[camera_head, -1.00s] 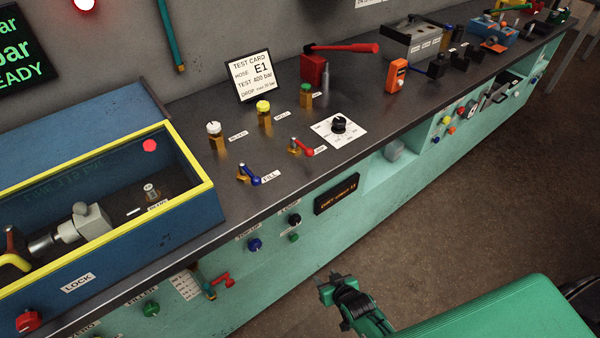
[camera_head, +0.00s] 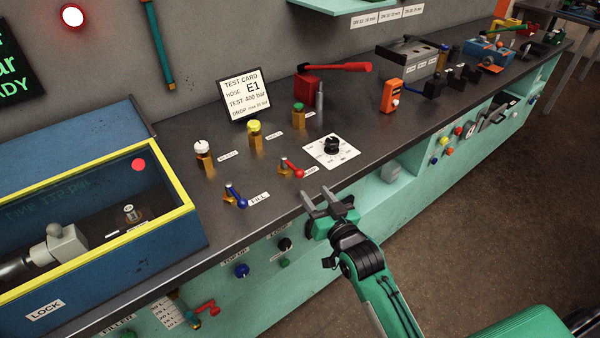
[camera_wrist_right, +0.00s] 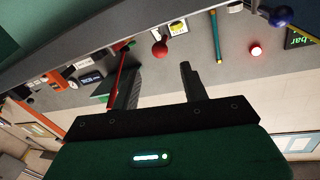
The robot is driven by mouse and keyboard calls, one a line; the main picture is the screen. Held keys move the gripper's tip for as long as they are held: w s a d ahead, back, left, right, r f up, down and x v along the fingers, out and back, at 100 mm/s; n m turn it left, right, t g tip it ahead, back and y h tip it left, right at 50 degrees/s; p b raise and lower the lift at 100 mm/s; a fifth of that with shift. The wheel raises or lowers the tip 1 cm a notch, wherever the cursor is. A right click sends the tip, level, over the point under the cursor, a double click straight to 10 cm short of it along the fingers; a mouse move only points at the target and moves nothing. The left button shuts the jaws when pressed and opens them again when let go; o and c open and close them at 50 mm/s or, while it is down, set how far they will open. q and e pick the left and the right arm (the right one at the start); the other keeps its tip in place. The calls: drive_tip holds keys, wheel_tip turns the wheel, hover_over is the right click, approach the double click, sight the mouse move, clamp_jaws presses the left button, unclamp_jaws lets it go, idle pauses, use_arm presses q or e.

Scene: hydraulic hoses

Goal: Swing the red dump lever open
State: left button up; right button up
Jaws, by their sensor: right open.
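The small red lever (camera_head: 292,170) sits on a brass valve on the bench top, with a white label beside it that is too small to read. In the right wrist view a red round knob (camera_wrist_right: 159,48), apparently its end, shows beyond and between my fingers. My right gripper (camera_head: 318,192) is open and empty at the bench's front edge, in front of and slightly right of the lever, apart from it. Its two dark fingers (camera_wrist_right: 160,68) show spread in the wrist view. My left gripper is not in view.
The blue FILL lever (camera_head: 237,197) stands left of the red one. A black dial on a white plate (camera_head: 331,147) lies to its right. Capped brass valves (camera_head: 254,138) and the test card (camera_head: 245,95) stand behind. A red-handled pump (camera_head: 310,82) is farther back.

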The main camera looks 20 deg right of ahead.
sight(302, 176)
drive_tip(key=w, duration=0.3)
drive_tip(key=w+a, duration=0.1)
drive_tip(key=w, duration=0.5)
drive_tip(key=shift+w+a+p, duration=0.2)
drive_tip(key=shift+a+p, duration=0.05)
drive_tip(key=shift+p, duration=0.15)
clamp_jaws()
